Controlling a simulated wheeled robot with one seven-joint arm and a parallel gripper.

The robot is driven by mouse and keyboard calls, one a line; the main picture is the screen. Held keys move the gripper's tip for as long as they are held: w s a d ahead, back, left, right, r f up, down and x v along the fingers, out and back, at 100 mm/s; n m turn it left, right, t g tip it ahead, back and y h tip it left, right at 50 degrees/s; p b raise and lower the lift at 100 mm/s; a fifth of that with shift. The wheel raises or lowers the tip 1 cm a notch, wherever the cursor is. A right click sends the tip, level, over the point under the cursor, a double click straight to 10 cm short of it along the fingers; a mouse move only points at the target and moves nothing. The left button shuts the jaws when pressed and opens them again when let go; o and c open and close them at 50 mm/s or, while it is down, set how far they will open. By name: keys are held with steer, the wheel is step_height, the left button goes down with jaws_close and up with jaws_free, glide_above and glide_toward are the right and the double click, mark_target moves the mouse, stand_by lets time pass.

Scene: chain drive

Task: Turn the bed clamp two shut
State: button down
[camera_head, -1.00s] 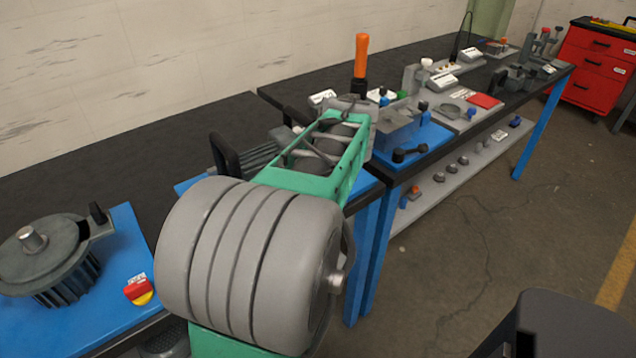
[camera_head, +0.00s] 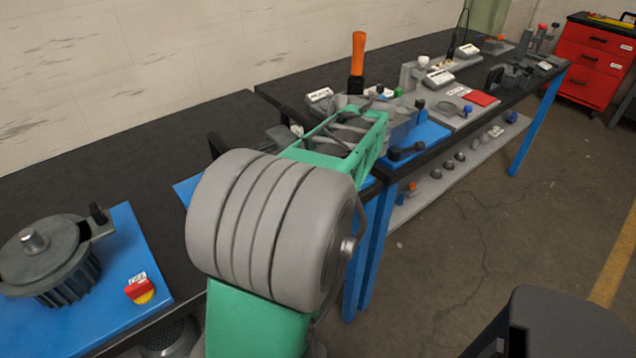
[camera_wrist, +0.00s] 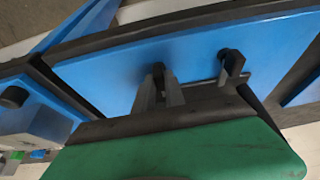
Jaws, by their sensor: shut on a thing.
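In the wrist view, my gripper (camera_wrist: 160,86) has its two grey fingers close together over a blue plate (camera_wrist: 110,78). They are shut on a thin dark piece, which appears to be a clamp lever but is mostly hidden between them. A black clamp handle (camera_wrist: 232,64) stands up from the plate just right of the fingers, with a thin bar running left towards them. I cannot tell which numbered clamp this is. In the head view, my green and grey arm hides the fingers and the place they hold.
A motor (camera_head: 45,262) on a blue base and a red-yellow switch (camera_head: 140,289) are at the left. A black lever (camera_head: 406,152) is on the bench's front edge. An orange-handled tool (camera_head: 357,55) stands behind my arm.

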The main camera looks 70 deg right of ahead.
steer(key=c, duration=1.4)
jaws_free()
steer(key=p+v, duration=0.1)
steer(key=v, duration=0.6)
steer(key=shift+r, duration=0.4)
steer(key=shift+s, duration=0.1)
steer(key=w+a+n+y+p, duration=0.1)
steer(key=w+a+n+p, duration=0.1)
steer(key=w+a, duration=1.45)
steer(key=a+f+n+g+y+p, duration=0.1)
steer(key=a+f+n+p, duration=0.1)
steer(key=a, duration=2.3)
step_height(320, 180, down, 2)
steer(key=shift+w+a+f+n, duration=0.1)
steer(key=shift+w+a+n, duration=0.2)
steer(key=shift+n, duration=0.4)
